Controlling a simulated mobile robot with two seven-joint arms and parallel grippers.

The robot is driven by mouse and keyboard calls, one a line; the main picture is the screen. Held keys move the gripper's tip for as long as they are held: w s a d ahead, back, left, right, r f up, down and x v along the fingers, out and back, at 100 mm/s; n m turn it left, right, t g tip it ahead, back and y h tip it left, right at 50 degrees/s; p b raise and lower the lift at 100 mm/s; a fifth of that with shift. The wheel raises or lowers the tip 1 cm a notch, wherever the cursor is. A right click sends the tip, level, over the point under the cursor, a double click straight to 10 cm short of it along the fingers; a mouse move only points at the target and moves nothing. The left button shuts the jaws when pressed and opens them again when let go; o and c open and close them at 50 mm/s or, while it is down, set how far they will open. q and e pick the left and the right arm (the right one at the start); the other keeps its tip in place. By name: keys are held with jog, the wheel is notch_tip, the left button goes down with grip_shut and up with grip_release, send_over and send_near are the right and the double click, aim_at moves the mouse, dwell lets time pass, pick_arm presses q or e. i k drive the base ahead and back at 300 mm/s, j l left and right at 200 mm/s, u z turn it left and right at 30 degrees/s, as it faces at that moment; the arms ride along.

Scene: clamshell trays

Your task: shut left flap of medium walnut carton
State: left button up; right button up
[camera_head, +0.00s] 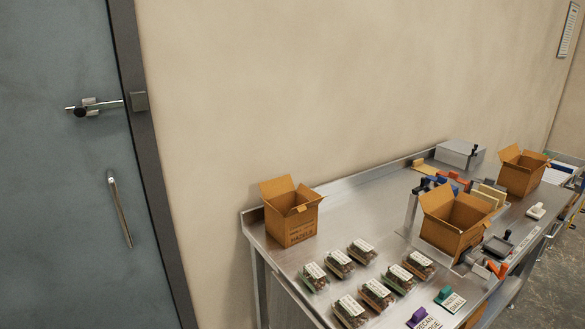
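Three open brown cartons stand on the steel table. The left carton (291,225) is at the table's far left corner with its flaps up and dark print on its front. The middle carton (445,236) stands near the table's middle with its flaps spread open. The right carton (521,178) is farther back with its flaps raised. The print is too small to tell which one is the medium walnut carton. Neither of my grippers is in view.
Several clear clamshell trays (362,251) lie in rows at the table's front. Green (444,293) and purple (418,316) stamps or handles stand beside label cards there. A grey box (460,154) sits against the wall. Bare steel (350,205) lies between the left and middle cartons.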

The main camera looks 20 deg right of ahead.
aim_at(436, 221)
jog(key=i+j+z, duration=0.1)
jog(key=z, duration=0.3)
jog(key=i+j+z, duration=0.1)
jog(key=z, duration=0.35)
jog(key=i+j+z, duration=0.2)
jog(key=z, duration=0.2)
